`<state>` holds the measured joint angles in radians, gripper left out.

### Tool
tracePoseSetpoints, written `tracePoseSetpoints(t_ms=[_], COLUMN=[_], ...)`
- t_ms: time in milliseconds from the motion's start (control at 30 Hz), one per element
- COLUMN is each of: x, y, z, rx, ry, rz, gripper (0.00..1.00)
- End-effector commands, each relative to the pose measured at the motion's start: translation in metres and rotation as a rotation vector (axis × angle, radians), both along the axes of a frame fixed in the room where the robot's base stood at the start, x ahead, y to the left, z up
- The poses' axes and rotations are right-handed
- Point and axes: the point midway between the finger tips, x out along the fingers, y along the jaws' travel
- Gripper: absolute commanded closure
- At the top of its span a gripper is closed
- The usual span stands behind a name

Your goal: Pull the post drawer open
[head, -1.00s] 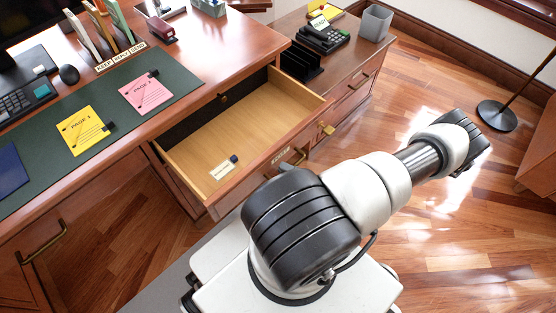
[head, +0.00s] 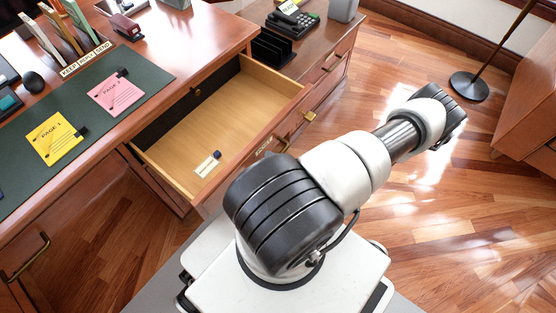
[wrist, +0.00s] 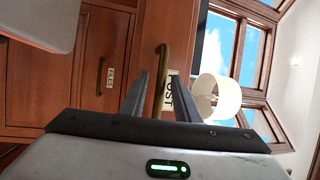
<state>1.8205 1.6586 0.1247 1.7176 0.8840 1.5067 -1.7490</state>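The post drawer (head: 258,88) is pulled out of the desk in the head view, showing its pale wooden inside. Its brass handle (wrist: 161,70) shows in the wrist view beside a label reading POST (wrist: 171,92). My gripper (wrist: 160,76) has its two fingers apart, one on each side of the handle, with visible gaps. I cannot tell whether either finger touches it. In the head view my arm hides the gripper and most of the handle.
A small labelled item (head: 208,163) lies in the drawer. A brass fitting (head: 308,116) juts near its right front corner. A side cabinet (head: 325,60) stands to the right. A lamp base (head: 468,87) stands on the open wooden floor.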

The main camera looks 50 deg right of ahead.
Motion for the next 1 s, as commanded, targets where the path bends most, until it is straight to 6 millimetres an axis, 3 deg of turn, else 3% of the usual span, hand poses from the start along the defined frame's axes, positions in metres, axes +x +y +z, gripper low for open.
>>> tracePoseSetpoints(t_ms=[233,367,800,1000], x=[-0.004,-0.019,-0.113,-0.143], y=[-0.002,-0.01,-0.053,-0.067], z=[-0.001,-0.005,-0.025,-0.03], rx=[-0.001,-0.002,-0.002,-0.002], ry=[0.0,0.002,0.002,0.0], rz=[-0.002,-0.004,-0.004,-0.001], gripper=[0.71,0.71,0.71,0.71])
